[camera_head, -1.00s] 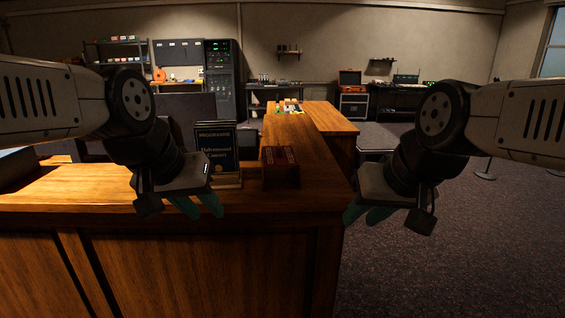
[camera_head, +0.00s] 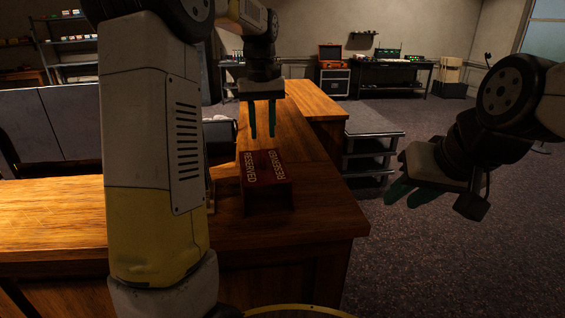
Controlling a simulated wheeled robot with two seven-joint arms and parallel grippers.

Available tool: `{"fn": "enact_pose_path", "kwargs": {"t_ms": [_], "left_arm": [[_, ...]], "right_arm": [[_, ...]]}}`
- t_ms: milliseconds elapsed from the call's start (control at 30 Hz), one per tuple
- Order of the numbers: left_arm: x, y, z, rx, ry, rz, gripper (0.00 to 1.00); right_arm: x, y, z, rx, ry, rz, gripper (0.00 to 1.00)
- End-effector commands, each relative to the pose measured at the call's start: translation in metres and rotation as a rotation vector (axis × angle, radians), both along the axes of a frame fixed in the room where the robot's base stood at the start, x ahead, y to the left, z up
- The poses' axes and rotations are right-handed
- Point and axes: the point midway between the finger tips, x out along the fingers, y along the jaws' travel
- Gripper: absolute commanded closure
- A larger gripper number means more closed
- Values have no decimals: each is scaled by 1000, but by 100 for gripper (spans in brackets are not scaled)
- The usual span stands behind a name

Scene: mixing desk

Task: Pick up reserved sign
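The reserved sign (camera_head: 266,183) is a small dark red block with RESERVED lettered on its two upper faces. It stands on the wooden desk (camera_head: 322,222) near the front right corner. My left gripper (camera_head: 262,136) points down with its two green fingers apart and nothing between them. In the picture its fingertips are just above the sign's far edge, not touching it; the exact height and depth are hard to tell. My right gripper (camera_head: 408,195) hangs over the floor right of the desk, its green fingers slightly apart and empty.
My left arm covers much of the desk's left part, hiding most of what stands beside the sign. A dark screen panel (camera_head: 52,125) stands behind the desk at left. A low shelved cart (camera_head: 372,135) is beyond the desk's right side. The carpet at right is clear.

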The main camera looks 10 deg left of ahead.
Motion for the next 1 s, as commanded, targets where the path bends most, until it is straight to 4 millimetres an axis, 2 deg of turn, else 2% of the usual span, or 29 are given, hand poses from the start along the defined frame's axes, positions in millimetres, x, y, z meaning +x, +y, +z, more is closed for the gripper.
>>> {"fn": "enact_pose_path", "kwargs": {"t_ms": [367, 600, 900, 933, 1000], "left_arm": [[-1, 2, -39, 4, 8, 5, 67], [-4, 3, -73, 4, 7, 5, 67], [-3, 3, -79, 3, 4, 4, 67], [-3, 3, -79, 3, 4, 4, 69], [-3, 3, -79, 3, 3, 4, 83]], "right_arm": [[0, 0, 0, 0, 0, 0, 69], [0, 0, 0, 0, 0, 0, 69], [0, 0, 0, 0, 0, 0, 69], [0, 0, 0, 0, 0, 0, 69], [0, 0, 0, 0, 0, 0, 69]]}}
